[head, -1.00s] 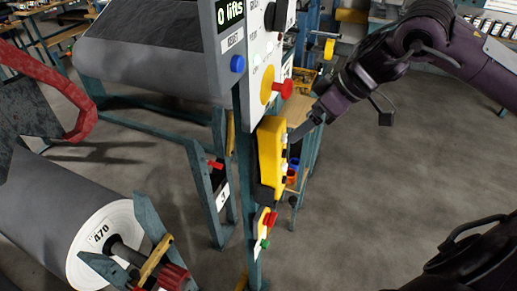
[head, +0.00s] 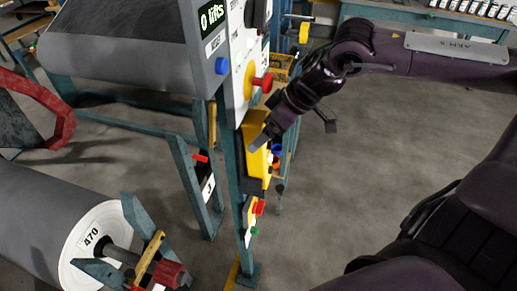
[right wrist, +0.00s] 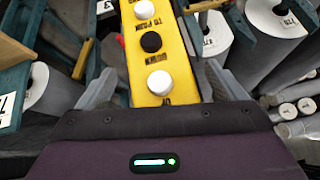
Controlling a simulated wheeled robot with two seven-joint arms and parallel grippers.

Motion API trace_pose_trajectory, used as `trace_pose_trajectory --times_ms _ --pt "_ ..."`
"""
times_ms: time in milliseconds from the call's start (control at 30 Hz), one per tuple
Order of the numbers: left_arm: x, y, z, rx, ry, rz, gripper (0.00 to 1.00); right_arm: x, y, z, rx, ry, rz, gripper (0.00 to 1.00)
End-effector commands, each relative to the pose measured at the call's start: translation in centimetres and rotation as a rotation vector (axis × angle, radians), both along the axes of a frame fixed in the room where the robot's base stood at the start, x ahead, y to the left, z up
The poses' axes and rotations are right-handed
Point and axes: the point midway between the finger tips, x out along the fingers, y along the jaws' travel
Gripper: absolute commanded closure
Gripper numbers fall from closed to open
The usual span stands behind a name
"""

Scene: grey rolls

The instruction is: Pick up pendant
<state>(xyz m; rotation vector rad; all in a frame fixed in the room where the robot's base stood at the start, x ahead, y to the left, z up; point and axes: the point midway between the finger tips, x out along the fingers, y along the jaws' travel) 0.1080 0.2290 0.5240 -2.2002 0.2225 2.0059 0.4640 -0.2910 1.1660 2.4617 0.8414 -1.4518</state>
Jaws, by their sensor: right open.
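The pendant is a yellow control box (head: 254,172) with push buttons, hanging upright on the side of the teal post in the head view. In the right wrist view the pendant (right wrist: 176,52) fills the middle, with white and black buttons facing me. My right gripper (head: 263,140) comes in from the right and overlaps the pendant's upper part in the head view. In the right wrist view the open fingers of this gripper (right wrist: 161,75) stand on either side of the pendant. I cannot tell whether they touch it. My left gripper is not in view.
A control panel (head: 238,62) with a yellow-and-red knob is just above the pendant. A small box with red and green buttons (head: 250,215) hangs below. A large grey roll (head: 40,215) lies at left. Bare floor (head: 360,165) is free at right.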

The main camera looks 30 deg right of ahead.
Motion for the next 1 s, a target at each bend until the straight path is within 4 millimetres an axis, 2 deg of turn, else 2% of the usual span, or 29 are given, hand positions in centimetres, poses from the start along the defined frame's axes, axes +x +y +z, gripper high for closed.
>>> trace_pose_trajectory --times_ms 133,433,1000 --pt "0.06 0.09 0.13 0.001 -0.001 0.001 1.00 0.24 0.34 -0.78 -0.001 0.003 0.002 0.10" --pt "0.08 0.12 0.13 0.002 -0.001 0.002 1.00 0.37 0.45 -0.88 0.001 -0.001 0.001 0.10" --pt "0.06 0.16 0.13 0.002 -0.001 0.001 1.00 0.30 0.52 -0.89 0.003 0.001 0.003 0.85"
